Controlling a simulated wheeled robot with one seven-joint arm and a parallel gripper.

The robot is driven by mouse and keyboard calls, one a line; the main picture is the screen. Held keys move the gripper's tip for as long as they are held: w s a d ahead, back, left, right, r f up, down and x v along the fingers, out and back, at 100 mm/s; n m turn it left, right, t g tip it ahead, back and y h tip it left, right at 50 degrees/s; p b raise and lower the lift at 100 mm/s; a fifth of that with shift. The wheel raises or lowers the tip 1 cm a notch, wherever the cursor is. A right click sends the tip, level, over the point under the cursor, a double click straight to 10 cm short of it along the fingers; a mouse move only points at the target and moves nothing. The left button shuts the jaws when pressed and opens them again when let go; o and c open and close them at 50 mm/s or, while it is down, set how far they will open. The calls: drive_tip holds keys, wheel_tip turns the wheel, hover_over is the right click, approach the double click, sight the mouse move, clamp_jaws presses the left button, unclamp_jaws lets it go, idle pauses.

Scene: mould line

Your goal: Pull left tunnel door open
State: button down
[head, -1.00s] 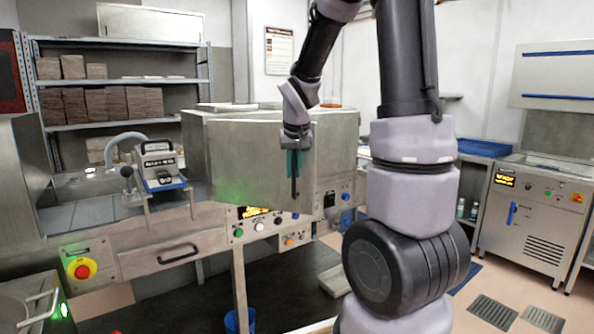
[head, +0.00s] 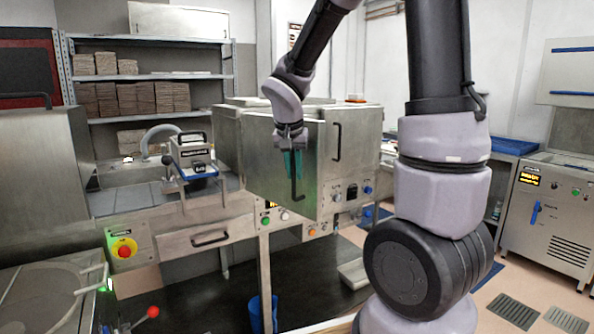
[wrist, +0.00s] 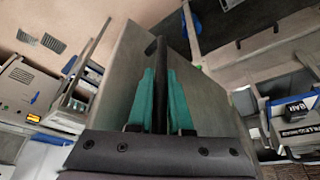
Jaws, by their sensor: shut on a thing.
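The tunnel is a grey metal box (head: 352,112) on the bench in the head view. Its left door (head: 262,150) stands ajar, its free edge swung out from the front. The door carries a dark vertical bar handle (head: 299,190). My gripper (head: 292,163), with green fingers, is shut on this handle. In the wrist view my gripper (wrist: 161,90) has the dark handle (wrist: 160,60) between its green fingers, close to the door panel (wrist: 122,60). A second door (head: 350,155) with its own dark handle shows to the right and looks shut. The tunnel's inside is hidden.
A control panel with buttons (head: 311,233) sits below the tunnel. A clamp-like machine (head: 193,158) stands left of it. A red emergency button (head: 124,248) and a red-knobbed lever (head: 152,312) are at lower left. Floor at the right (head: 480,302) is clear.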

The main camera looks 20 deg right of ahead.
drive_tip(key=shift+s+d+f, duration=0.1)
drive_tip(key=shift+s+f, duration=0.1)
drive_tip(key=shift+s, duration=0.05)
drive_tip(key=c, duration=0.8)
unclamp_jaws()
drive_tip(key=shift+c, duration=0.2)
drive_tip(key=shift+r, duration=0.1)
drive_tip(key=shift+r, duration=0.1)
drive_tip(key=shift+r, duration=0.35)
drive_tip(key=v, duration=1)
drive_tip(key=shift+s, duration=0.1)
